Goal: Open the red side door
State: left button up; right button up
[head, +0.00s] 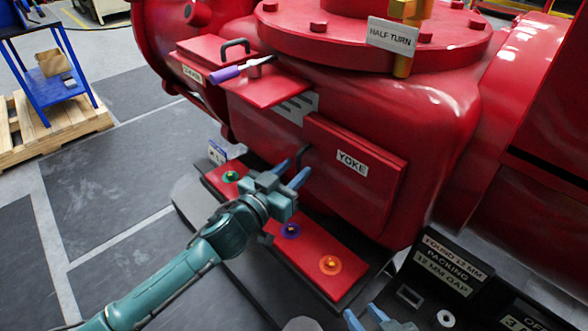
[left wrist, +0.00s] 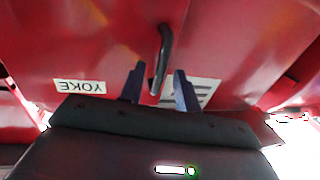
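The red side door (head: 375,195) labelled YOKE is on the side of the large red valve body, and it looks closed. Its dark bar handle (head: 303,154) is at the door's left edge. My left gripper (head: 290,172) is just in front of the handle with its blue fingers apart. In the left wrist view the handle (left wrist: 164,48) reaches down between the two open fingers (left wrist: 159,74), with a gap on both sides. The door (left wrist: 95,40) also shows there, its label upside down. My right gripper (head: 364,317) is partly in view at the bottom, fingers apart and empty.
A red shelf (head: 270,88) with a purple-handled tool (head: 240,70) juts out above left of the door. A red ledge (head: 310,250) with coloured ring markers lies below it. A black labelled tray (head: 440,275) stands at lower right. Open floor lies left.

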pick_arm(q)
jog(key=shift+w+d, duration=0.2)
jog(key=shift+w, duration=0.1)
jog(key=shift+c, duration=0.2)
grip_shut()
